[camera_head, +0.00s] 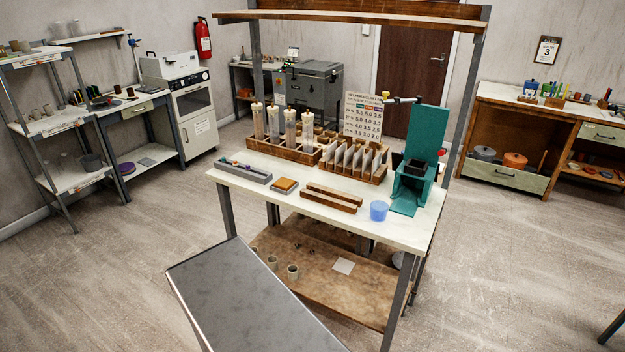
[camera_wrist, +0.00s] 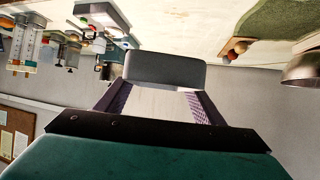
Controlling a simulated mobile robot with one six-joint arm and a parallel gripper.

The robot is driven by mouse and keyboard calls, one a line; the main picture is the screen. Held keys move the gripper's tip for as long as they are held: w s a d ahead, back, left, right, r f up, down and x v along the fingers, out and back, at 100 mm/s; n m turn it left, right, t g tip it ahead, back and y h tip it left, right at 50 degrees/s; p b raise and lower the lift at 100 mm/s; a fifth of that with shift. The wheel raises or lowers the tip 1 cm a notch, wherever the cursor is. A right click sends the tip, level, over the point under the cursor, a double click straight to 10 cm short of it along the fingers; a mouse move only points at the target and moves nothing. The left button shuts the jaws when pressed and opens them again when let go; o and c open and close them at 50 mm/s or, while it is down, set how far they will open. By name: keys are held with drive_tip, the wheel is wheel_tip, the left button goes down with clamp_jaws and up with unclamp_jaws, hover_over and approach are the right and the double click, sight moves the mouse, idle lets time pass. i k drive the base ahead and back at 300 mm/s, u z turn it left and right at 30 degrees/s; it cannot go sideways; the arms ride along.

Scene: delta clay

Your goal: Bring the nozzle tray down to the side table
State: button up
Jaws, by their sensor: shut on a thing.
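A long grey tray with small coloured pieces on it, which looks like the nozzle tray (camera_head: 244,173), lies on the front left of the white workbench. No gripper shows near it in the head view. A low metal-topped table (camera_head: 245,305), which may be the side table, stands in front of the bench; its visible top is bare. My gripper (camera_wrist: 163,95) shows only in the wrist view, its purple-padded fingers shut on a plain grey block (camera_wrist: 165,69). I cannot tell what this block is, as only one face shows.
Clay tubes (camera_head: 290,128) stand behind. A shelf rack (camera_head: 60,130) is at the left. Floor is open at the right.

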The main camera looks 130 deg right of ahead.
sight(327, 180)
drive_tip(key=u, duration=0.1)
drive_tip(key=k, duration=0.95)
drive_tip(key=z, duration=1.35)
drive_tip(key=k, duration=0.2)
drive_tip(key=z, duration=2.15)
